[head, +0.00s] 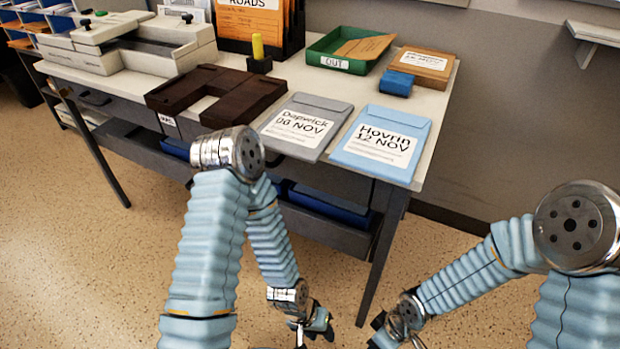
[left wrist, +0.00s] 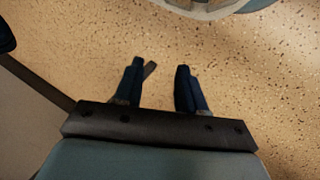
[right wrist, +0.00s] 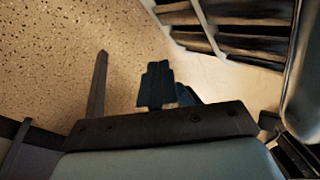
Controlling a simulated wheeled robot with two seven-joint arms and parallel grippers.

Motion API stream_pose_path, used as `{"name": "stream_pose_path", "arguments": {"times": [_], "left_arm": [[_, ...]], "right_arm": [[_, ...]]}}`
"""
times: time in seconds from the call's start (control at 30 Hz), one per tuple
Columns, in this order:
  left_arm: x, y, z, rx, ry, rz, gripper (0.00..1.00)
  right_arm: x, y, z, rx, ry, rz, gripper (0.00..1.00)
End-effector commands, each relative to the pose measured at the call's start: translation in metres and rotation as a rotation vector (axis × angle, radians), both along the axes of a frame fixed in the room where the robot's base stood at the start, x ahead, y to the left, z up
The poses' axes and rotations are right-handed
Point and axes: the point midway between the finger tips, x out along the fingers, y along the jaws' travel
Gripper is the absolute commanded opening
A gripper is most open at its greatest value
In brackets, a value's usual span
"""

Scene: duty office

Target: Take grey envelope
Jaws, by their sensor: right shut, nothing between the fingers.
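The grey envelope (head: 318,103) lies flat on the desk near its front edge, with a white label reading "Dagwick 06 NOV". A light blue envelope (head: 402,117), labelled "Hovrin 12 NOV", lies just right of it. My left gripper (head: 318,327) hangs low in front of the desk, well below and apart from the grey envelope. In the left wrist view its fingers (left wrist: 158,88) are apart with only floor between them. My right gripper (head: 386,335) is also low, at the bottom of the head view. In the right wrist view its fingers (right wrist: 165,88) are together and empty.
A dark brown tray (head: 215,92) lies left of the grey envelope. Behind stand a green OUT tray (head: 335,55), a blue block (head: 397,83) and a brown parcel (head: 421,65). The desk's front edge and a lower shelf (head: 330,205) face my arms.

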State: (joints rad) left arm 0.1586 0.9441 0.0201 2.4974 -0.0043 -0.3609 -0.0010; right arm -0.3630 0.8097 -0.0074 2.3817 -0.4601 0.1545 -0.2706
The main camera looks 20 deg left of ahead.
Motion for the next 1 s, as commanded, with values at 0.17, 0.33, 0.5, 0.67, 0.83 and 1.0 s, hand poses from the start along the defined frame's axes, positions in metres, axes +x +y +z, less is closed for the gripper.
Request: {"name": "stream_pose_path", "arguments": {"times": [0.17, 0.33, 0.5, 0.67, 0.83, 1.0], "left_arm": [[0.002, 0.004, -0.022, 0.006, -0.004, 0.007, 0.4], [0.004, 0.009, -0.045, 0.013, -0.008, 0.017, 0.4], [0.005, 0.013, -0.063, 0.02, -0.011, 0.025, 0.4], [0.006, 0.016, -0.072, 0.024, -0.013, 0.03, 0.4], [0.007, 0.017, -0.074, 0.026, -0.013, 0.032, 0.4], [0.007, 0.017, -0.074, 0.026, -0.013, 0.032, 0.4]], "right_arm": [[0.012, 0.024, 0.027, -0.17, -0.186, 0.605, 0.0], [0.043, 0.072, 0.108, -0.562, -0.53, 1.302, 0.0], [0.031, 0.145, 0.24, -1.067, -0.947, 1.677, 0.0], [-0.017, 0.184, 0.337, -1.407, -1.234, 1.707, 0.0], [-0.041, 0.193, 0.375, -1.538, -1.34, 1.673, 0.0], [-0.024, 0.194, 0.377, -1.544, -1.341, 1.669, 0.0]]}}
